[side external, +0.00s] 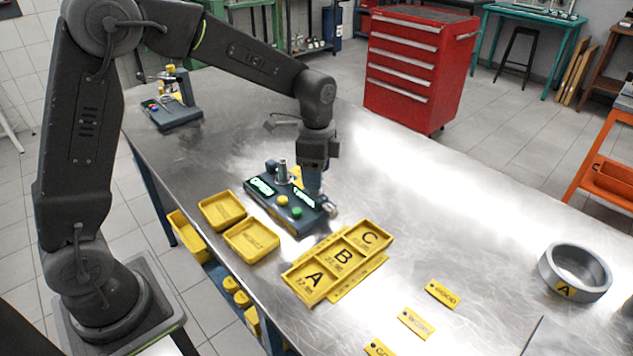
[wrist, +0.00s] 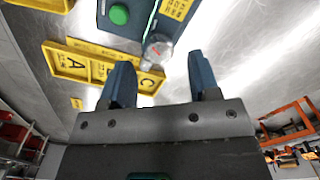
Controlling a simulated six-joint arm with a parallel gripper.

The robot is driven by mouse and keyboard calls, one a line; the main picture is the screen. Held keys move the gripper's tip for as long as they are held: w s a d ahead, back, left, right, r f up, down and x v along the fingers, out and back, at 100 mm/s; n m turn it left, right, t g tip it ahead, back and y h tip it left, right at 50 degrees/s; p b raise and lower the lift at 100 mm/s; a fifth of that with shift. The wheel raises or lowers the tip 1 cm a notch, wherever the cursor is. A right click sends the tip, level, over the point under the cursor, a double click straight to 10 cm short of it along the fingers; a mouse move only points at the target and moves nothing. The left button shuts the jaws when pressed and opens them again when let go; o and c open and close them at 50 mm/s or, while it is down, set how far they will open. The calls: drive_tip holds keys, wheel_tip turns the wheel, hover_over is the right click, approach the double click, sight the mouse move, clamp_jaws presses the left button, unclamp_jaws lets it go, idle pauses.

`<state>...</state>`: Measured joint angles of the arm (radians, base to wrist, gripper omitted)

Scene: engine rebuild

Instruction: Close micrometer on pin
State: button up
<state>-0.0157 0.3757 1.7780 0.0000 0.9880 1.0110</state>
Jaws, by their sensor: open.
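The micrometer appears to be the dark blue bench unit (side external: 262,203) with lit green displays, a yellow button and a green button. A round metal knob (side external: 331,210) sticks out at its right end; in the wrist view this knob (wrist: 158,49) lies beyond and between my fingers. A small upright grey metal post (side external: 282,172) stands at the unit's back; I cannot tell whether it is the pin. My gripper (side external: 314,190) is over the unit's right end, close to the knob. In the wrist view my gripper's blue fingers (wrist: 161,80) are apart, with nothing held between them.
A yellow tray marked A, B, C (side external: 320,285) lies in front of the unit. Empty yellow bins (side external: 251,239) sit to its left. A metal ring (side external: 574,272) and yellow labels (side external: 415,323) lie right. Another blue device (side external: 172,115) stands far left. The table's back right is clear.

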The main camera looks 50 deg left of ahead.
drive_tip(key=shift+f, duration=1.55)
drive_tip(key=c, duration=0.9)
